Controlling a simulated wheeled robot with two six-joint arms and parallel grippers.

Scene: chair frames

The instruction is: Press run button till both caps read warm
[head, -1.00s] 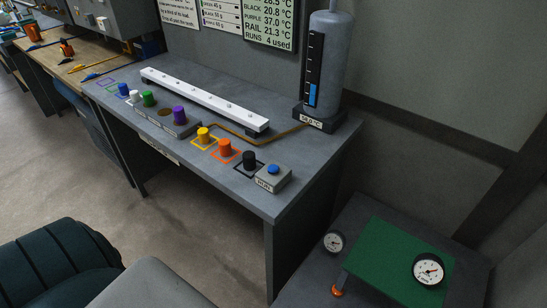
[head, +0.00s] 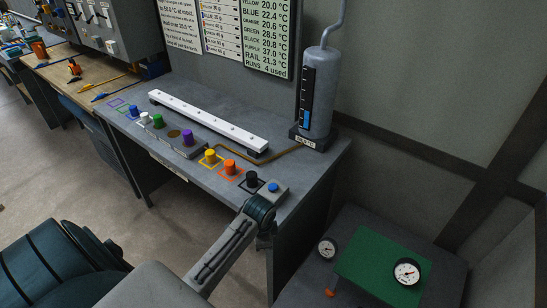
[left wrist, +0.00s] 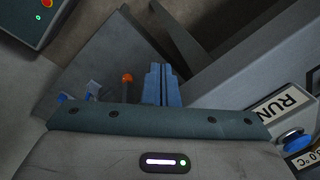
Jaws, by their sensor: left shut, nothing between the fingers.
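The run button (head: 272,187) is a blue dome on a small grey box at the table's front right corner. It also shows in the left wrist view (left wrist: 292,137), at the right edge beside the RUN label. My left gripper (left wrist: 162,70) is shut and empty, to the left of the button in that view and apart from it. In the head view my left arm ends just below the button box; its fingers are hidden. The purple cap (head: 187,137) stands on a grey block beside an empty brown disc. Blue, white, green, yellow, orange (head: 229,167) and black (head: 251,180) caps line the table.
The board (head: 267,33) reads blue 22.4, orange 20.6, green 28.5, black 20.8, purple 37.0, rail 21.3, runs 4 used. A white rail (head: 208,119) and a grey cylinder (head: 319,90) stand behind the caps. A lower table with dials and a green plate (head: 383,262) is at right.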

